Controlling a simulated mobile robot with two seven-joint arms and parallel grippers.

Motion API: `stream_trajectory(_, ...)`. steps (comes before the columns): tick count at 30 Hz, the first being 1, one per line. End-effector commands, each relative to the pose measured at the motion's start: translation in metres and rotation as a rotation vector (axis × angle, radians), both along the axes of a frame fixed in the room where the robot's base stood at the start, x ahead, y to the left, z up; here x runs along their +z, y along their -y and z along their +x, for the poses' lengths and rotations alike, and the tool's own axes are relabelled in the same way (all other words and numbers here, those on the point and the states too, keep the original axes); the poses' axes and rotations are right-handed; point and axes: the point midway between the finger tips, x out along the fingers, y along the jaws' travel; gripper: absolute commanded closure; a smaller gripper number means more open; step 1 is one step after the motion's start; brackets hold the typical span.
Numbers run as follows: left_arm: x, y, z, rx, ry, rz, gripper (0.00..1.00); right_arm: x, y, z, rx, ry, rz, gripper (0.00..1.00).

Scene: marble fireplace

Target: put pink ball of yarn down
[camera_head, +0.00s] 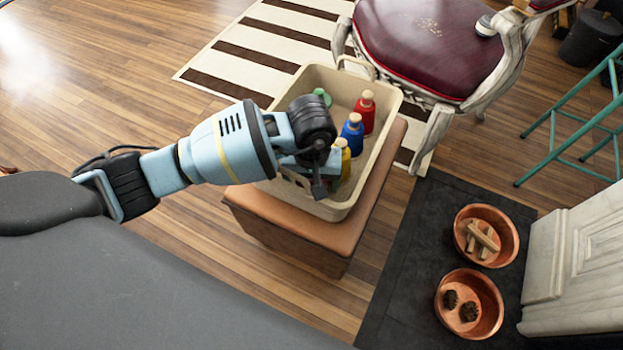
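I see no pink ball of yarn in this view; my gripper or the bin wall may hide it. My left arm reaches in from the left, and my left gripper (321,186) points down inside a beige bin (385,112), near its front left wall. The wrist hides most of the fingers, so I cannot tell whether they are open or hold anything. The bin stands on a brown padded stool (300,232). My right gripper is not in view.
The bin holds a red bottle (364,115), a blue bottle (352,133), a yellow bottle (344,157) and a green one (322,96). A burgundy chair (425,40) stands behind. Copper bowls with sticks (461,229) and pinecones (497,316) sit on a dark hearth (405,270).

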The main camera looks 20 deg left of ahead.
Motion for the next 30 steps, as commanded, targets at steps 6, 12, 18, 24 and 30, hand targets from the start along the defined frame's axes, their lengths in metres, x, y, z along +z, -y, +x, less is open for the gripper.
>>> stream_trajectory(6,0.001,0.000,0.000,0.000,0.000,0.000,0.20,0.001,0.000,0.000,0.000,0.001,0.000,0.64)
stream_trajectory(12,0.020,0.000,0.001,-0.001,0.004,0.000,0.20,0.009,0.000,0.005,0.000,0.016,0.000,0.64)
stream_trajectory(18,0.061,0.000,0.001,-0.002,0.006,0.001,0.20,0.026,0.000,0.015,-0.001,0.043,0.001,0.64)
stream_trajectory(24,0.098,0.000,0.001,-0.002,0.004,0.000,0.20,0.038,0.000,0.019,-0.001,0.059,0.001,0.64)
stream_trajectory(30,0.119,0.000,0.000,0.000,0.002,0.001,0.20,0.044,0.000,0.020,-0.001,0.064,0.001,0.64)
